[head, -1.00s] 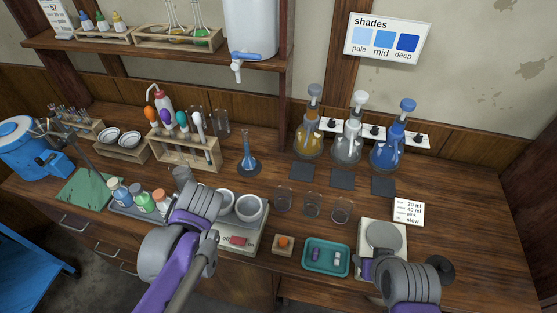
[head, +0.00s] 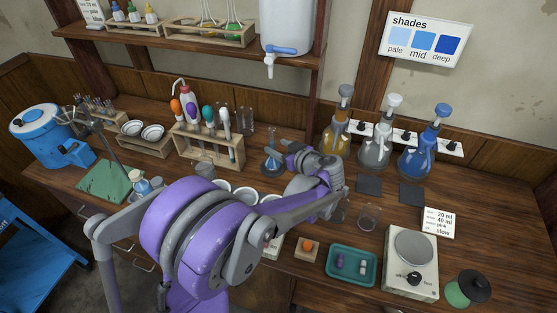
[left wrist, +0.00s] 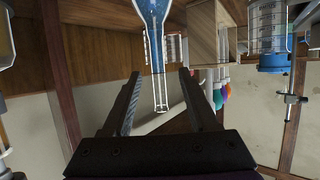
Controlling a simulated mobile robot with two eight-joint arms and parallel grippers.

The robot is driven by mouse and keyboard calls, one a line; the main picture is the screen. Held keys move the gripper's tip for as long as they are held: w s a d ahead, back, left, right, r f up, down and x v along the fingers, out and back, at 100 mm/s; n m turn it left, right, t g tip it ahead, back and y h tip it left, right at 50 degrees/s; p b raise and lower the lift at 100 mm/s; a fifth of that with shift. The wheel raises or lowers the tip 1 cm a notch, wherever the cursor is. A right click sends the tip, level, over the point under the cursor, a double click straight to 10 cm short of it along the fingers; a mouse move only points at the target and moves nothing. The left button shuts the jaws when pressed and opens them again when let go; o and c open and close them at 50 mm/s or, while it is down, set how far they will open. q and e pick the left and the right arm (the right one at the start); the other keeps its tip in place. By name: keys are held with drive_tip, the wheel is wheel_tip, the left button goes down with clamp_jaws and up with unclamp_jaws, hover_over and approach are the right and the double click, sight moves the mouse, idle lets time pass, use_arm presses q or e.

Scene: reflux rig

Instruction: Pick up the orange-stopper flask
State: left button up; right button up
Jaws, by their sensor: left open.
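A small flask (head: 273,163) with blue liquid stands on the bench right of the tube rack, partly behind my arm. No stopper shows on it. A small orange stopper (head: 307,245) sits on a wooden block at the front. My left gripper (head: 286,146) reaches in beside the blue flask; its fingers are mostly hidden in the head view. In the left wrist view, turned upside down, the open fingers (left wrist: 160,76) point at the flask (left wrist: 155,12), with its clear neck showing between them. I cannot tell whether they touch it. My right gripper is out of view.
Amber (head: 337,135), clear (head: 376,147) and blue (head: 420,155) flasks stand at the back right. A tube rack (head: 208,150) with coloured bulbs is close left of the small flask. A teal tray (head: 352,283) and hotplate (head: 411,290) stand at front right.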

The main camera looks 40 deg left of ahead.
use_arm(q)
drive_tip(key=x, duration=0.4)
drive_tip(key=f+x, duration=0.1)
drive_tip(key=x, duration=0.3)
drive_tip(key=shift+w+d, duration=0.1)
drive_tip(key=shift+d, duration=0.15)
drive_tip(key=shift+r, duration=0.1)
clamp_jaws()
idle(1.0)
